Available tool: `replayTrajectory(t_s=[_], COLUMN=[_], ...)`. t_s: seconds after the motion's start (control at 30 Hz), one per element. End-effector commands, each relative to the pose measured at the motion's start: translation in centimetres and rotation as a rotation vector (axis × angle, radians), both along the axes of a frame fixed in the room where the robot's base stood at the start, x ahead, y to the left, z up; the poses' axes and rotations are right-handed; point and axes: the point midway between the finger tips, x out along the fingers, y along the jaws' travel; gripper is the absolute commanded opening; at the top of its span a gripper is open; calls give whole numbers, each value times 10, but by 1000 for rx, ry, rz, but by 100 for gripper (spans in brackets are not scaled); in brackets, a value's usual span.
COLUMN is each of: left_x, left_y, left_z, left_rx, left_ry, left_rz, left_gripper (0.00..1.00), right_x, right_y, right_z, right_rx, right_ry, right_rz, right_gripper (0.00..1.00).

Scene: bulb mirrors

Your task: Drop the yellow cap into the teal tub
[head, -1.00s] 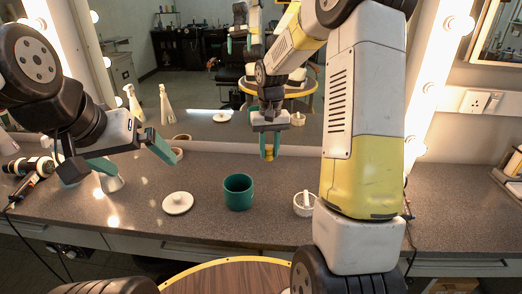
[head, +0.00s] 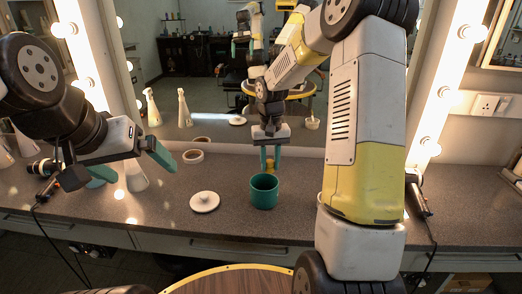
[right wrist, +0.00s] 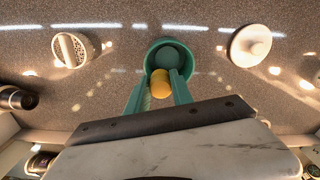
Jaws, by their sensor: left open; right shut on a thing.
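The teal tub (head: 264,194) stands upright on the grey speckled counter, open at the top. My right gripper (head: 270,162) is shut on the yellow cap (head: 270,167), which is just above the tub's far rim in the head view. In the right wrist view the yellow cap (right wrist: 160,88) sits between the fingertips and overlaps the near part of the teal tub (right wrist: 169,50). The tub's inside is partly hidden by the cap and fingers. My left gripper (head: 130,168) is open and empty over the left part of the counter.
A white round lid (head: 205,201) lies left of the tub. A white mortar (right wrist: 73,48) shows in the right wrist view. The mirror (head: 220,90) stands behind the counter.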

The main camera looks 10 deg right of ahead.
Motion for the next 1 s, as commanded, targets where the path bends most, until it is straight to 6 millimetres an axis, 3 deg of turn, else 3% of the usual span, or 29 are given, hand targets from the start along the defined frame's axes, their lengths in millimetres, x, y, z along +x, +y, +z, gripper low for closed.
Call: replayTrajectory(t_s=[0.33,0.37,0.47,0.5,0.8,1.0], left_x=[0,0,0,0,0,0], left_y=[0,0,0,0,0,0], left_z=[0,0,0,0,0,0], left_rx=[0,0,0,0,0,0], left_ry=[0,0,0,0,0,0], left_rz=[0,0,0,0,0,0], left_gripper=[100,100,100,100,100,100], right_x=[0,0,0,0,0,0], right_y=[0,0,0,0,0,0], right_z=[-4,-4,-4,-4,-2,24], right_rx=[0,0,0,0,0,0], right_ry=[1,1,1,1,0,-3], right_rz=[0,0,0,0,0,-1], right_gripper=[0,32,51,53,53,53])
